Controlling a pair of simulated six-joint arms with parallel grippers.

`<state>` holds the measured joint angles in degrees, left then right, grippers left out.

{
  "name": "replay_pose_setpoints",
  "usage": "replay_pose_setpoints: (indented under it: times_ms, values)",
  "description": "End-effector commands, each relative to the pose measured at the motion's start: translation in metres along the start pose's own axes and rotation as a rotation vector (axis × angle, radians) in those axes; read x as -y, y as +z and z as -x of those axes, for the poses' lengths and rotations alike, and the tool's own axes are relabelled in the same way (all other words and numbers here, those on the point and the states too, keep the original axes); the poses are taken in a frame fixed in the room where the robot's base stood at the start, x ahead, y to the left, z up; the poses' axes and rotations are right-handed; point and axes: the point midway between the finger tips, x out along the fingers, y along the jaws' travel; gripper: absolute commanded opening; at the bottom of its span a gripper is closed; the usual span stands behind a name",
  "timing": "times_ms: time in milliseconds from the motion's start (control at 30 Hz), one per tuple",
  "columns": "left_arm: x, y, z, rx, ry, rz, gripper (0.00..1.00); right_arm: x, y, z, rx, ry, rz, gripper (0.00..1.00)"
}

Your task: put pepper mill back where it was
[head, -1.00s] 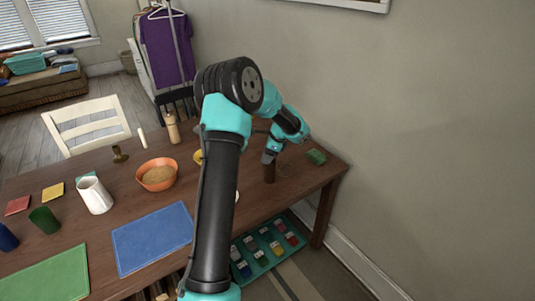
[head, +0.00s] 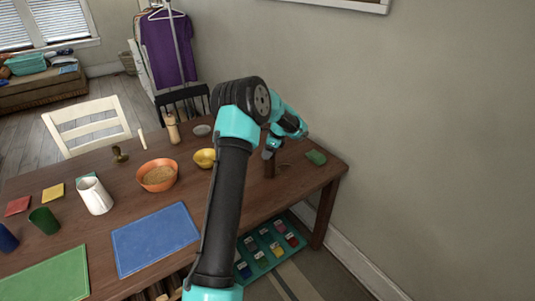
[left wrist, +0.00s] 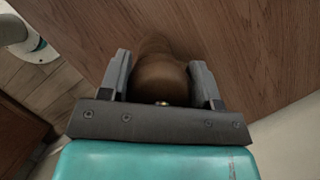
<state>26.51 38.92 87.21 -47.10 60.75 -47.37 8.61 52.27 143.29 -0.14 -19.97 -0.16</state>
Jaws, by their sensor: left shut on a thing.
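The pepper mill (left wrist: 160,78) is brown and rounded, with a small metal knob on its top. In the left wrist view it sits between the two grey fingers of my left gripper (left wrist: 161,82), which is shut on it. In the head view the gripper (head: 269,154) points down over the right end of the table, and the brown mill (head: 269,170) shows upright below it. I cannot tell whether its base touches the wood. My right gripper is in neither view.
The wooden table (head: 235,205) has a green block (head: 316,157) to the right of the mill. A yellow bowl (head: 204,158), an orange bowl (head: 157,175), a tan bottle-like object (head: 172,129) and a grey oval object (head: 202,130) stand to the left. A teal tray (head: 262,255) lies lower down.

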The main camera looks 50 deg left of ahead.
Motion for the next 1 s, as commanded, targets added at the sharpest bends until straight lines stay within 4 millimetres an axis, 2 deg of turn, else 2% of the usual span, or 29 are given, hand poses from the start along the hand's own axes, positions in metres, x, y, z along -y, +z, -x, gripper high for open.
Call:
replay_pose_setpoints:
  times_ms: [100,533,567,800,1000]
  values:
    - [-0.0003,-0.0047,-0.0121,0.001,0.002,0.0,0.06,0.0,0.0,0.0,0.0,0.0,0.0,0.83]
    - [0.0,-0.0063,-0.0161,0.001,0.0,0.001,0.06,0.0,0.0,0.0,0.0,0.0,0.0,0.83]
    - [-0.0001,-0.0064,-0.0162,0.0,0.0,0.001,0.59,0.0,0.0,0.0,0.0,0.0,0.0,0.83]
    - [-0.0001,-0.0063,-0.016,0.0,0.0,0.001,0.82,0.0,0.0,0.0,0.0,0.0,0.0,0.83]
    - [-0.0001,-0.0063,-0.0159,0.0,0.0,0.001,0.83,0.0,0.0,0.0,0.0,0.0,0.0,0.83]
